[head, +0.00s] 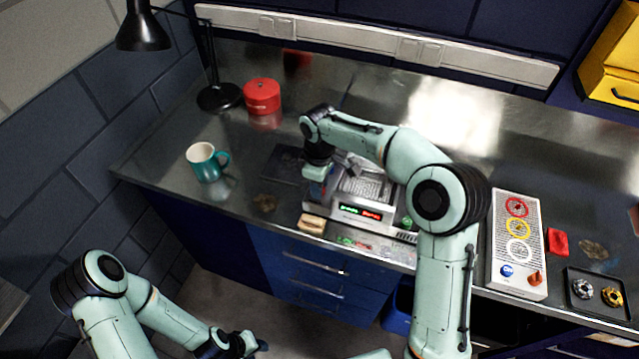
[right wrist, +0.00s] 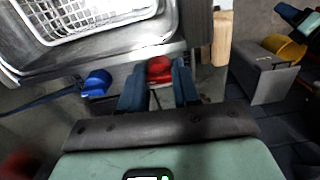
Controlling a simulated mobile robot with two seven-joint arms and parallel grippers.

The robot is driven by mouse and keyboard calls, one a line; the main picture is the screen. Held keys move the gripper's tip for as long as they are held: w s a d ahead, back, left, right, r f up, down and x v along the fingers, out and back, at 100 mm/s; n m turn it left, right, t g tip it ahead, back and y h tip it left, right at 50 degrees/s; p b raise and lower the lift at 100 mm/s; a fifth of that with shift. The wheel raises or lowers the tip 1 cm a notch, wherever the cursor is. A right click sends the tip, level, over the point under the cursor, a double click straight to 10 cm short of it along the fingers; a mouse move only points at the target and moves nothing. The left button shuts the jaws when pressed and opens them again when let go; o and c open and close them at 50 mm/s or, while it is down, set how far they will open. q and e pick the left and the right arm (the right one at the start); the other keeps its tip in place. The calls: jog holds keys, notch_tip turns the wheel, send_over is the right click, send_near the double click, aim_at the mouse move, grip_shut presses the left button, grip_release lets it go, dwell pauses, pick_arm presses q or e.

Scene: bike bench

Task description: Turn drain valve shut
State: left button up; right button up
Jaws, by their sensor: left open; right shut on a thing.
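The metal washer tank (head: 330,217) with a wire basket (right wrist: 85,18) stands on the bench. In the right wrist view a red handle (right wrist: 159,69), which looks like the drain valve's, sits at the tank's side between the fingers of my right gripper (right wrist: 158,88). My right gripper is shut on this red handle. In the head view my right gripper (head: 317,182) is at the tank's left side, and my arm largely hides the valve there. I cannot tell the handle's exact angle. My left gripper (head: 256,345) is open and empty, low in front of the bench.
A blue knob (right wrist: 97,83) is close to the red handle. A teal mug (head: 205,163), red tin (head: 262,96) and black lamp (head: 219,97) stand left on the bench. A sponge-like block (head: 312,224) lies by the tank's front. A control panel (head: 517,245) is right.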

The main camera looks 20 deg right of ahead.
jog(key=shift+n, duration=0.4)
jog(key=o, duration=0.8)
jog(key=shift+c, duration=0.2)
notch_tip(320, 180, up, 13)
jog(key=shift+r, duration=0.2)
dwell(0.3)
